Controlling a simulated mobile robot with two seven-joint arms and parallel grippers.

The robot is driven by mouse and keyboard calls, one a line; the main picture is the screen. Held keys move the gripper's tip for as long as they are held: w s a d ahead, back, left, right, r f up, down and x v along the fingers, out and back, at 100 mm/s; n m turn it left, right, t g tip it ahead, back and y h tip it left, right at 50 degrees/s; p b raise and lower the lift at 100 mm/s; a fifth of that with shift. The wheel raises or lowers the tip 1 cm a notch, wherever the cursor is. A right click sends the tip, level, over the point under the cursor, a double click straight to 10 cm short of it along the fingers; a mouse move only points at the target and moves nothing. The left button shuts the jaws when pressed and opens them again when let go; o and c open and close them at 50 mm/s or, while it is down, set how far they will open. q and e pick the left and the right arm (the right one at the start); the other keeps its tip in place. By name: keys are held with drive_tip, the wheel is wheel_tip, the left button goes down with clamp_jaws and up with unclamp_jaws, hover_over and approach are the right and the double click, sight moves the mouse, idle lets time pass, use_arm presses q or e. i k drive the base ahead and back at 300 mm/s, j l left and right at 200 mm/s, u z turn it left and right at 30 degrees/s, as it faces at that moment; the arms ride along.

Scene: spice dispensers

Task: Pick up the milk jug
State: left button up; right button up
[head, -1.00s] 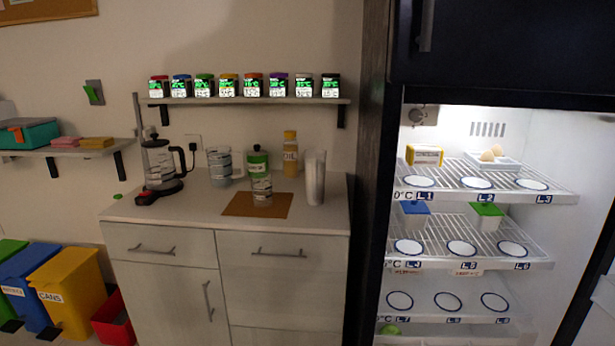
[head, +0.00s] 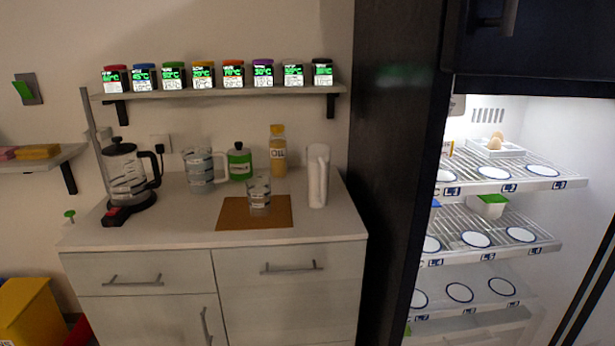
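A tall white jug (head: 318,176) stands upright at the right end of the counter, close to the dark fridge side; it may be the milk jug, but no label is readable. A clear measuring jug (head: 200,172) with a handle stands at the back of the counter, partly filled with something pale. I cannot tell for sure which one is the milk jug. Neither of my grippers is in view.
A shelf (head: 220,93) of spice jars hangs above. The lit fridge (head: 590,140) is open at right.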

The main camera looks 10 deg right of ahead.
sight(318, 155)
drive_tip(key=i+j, duration=0.15)
drive_tip(key=j, duration=0.15)
drive_tip(key=i+j+z, duration=0.1)
drive_tip(key=j, duration=0.25)
drive_tip(key=i+j, duration=0.2)
drive_tip(key=j, duration=0.15)
drive_tip(key=i+j+z, duration=0.1)
drive_tip(key=j, duration=0.2)
drive_tip(key=i+j, duration=0.15)
drive_tip(key=j, duration=0.2)
drive_tip(key=z, duration=0.05)
